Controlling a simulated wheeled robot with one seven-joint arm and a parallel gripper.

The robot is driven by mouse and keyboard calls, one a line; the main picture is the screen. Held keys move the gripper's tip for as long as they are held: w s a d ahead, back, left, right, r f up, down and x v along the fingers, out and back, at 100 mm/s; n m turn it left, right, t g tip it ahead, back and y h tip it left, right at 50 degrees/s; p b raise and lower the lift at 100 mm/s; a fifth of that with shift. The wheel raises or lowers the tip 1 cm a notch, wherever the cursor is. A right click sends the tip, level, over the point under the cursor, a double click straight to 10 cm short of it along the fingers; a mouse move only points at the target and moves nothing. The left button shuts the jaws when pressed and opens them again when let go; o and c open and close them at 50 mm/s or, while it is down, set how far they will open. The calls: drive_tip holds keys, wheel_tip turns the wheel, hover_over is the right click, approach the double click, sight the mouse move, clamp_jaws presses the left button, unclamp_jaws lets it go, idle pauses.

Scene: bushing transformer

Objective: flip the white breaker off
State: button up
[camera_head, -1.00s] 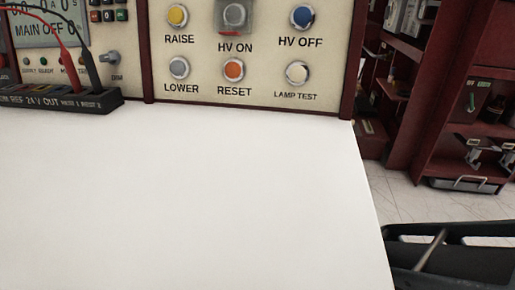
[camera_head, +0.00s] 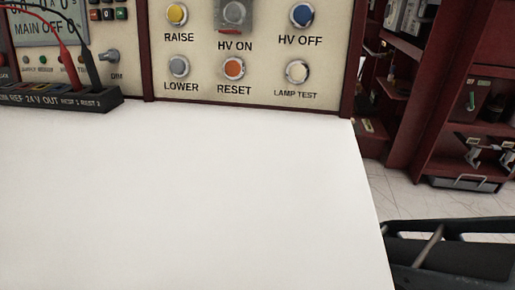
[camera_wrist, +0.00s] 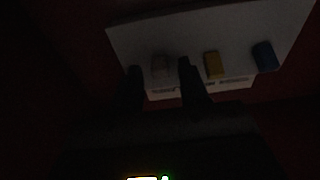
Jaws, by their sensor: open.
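The wrist view is very dark. It shows a pale panel (camera_wrist: 215,35) with a white breaker (camera_wrist: 160,68), a yellow breaker (camera_wrist: 213,65) and a blue breaker (camera_wrist: 265,56) in a row from left to right. My gripper (camera_wrist: 160,72) is open, with one dark finger to the left of the white breaker and the other to its right, between the white and yellow ones. I cannot tell whether a finger touches the white breaker, or which way its lever is set. The head view does not show the breakers.
The head view shows a bare white tabletop (camera_head: 190,195). Behind it stands a button panel (camera_head: 207,90), with a terminal block (camera_head: 60,103) and its red and black leads at the left. Dark red shelves (camera_head: 465,120) stand at the right.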

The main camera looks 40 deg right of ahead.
drive_tip(key=r+p+v, duration=0.1)
drive_tip(key=p+v, duration=0.1)
drive_tip(key=v, duration=0.5)
drive_tip(key=shift+s+a+f, duration=0.25)
drive_tip(key=shift+a+f, duration=0.1)
drive_tip(key=shift+f, duration=0.2)
